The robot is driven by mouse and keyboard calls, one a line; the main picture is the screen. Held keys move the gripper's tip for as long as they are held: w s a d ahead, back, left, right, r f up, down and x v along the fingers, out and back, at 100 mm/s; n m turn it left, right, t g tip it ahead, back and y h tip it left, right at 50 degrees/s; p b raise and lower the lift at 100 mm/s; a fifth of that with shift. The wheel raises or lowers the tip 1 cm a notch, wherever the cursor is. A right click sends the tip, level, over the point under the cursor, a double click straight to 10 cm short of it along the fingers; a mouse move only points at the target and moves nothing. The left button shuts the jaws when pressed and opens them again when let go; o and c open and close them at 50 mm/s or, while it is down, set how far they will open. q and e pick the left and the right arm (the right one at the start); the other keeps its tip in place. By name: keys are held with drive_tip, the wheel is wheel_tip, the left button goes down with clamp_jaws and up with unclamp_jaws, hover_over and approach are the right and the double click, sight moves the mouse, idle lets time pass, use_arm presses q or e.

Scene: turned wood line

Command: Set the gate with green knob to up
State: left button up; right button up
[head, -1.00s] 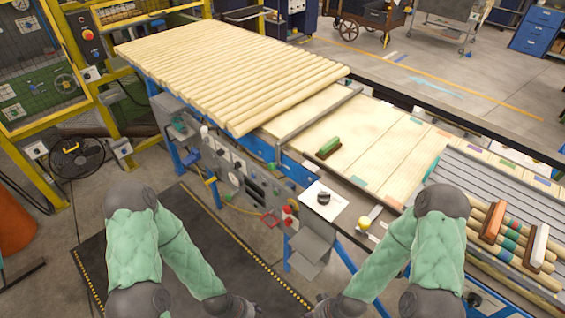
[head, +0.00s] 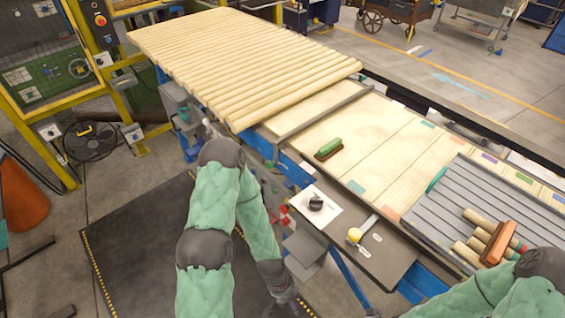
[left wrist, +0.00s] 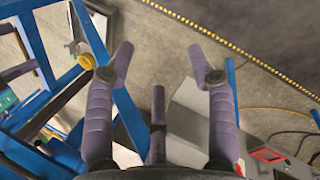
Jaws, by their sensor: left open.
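A grey gate bar (head: 322,116) lies across the line at the end of the row of wooden rods. A small green spot, possibly its knob, shows at the bar's near end (head: 268,165), too small to be sure. My left gripper (head: 287,306) hangs low at the near side of the line, below the panel and apart from the bar.
A yellow ball knob (head: 354,235) on a lever and a black knob (head: 316,203) on a white plate sit on the near side panel. A green-backed brush (head: 329,148) lies on the boards. A grey ribbed tray (head: 470,205) holds rods and a brown-backed brush (head: 499,243).

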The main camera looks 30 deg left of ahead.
use_arm(q)
drive_tip(key=w+a+r+n+t+h, duration=0.1)
drive_tip(key=w+a+r+n+h, duration=0.15)
drive_tip(key=w+n, duration=0.3)
drive_tip(key=w+a+r+n+t+h, duration=0.1)
drive_tip(key=w+a+r+n+h, duration=0.2)
drive_tip(key=n, duration=0.4)
drive_tip(key=n+t+y+b, duration=0.1)
drive_tip(key=n+t+y, duration=0.2)
drive_tip(key=n+t, duration=1)
approach(267, 165)
drive_tip(key=w+d, duration=0.1)
drive_tip(key=w, duration=0.2)
drive_tip(key=w+d+f+m+t, duration=0.1)
drive_tip(key=w+d, duration=0.1)
drive_tip(key=w, duration=0.1)
drive_tip(key=w+d+f+m+t, duration=0.1)
drive_tip(key=w, duration=0.2)
drive_tip(key=shift+w+d+h, duration=0.2)
drive_tip(key=shift+d+h, duration=0.05)
clamp_jaws()
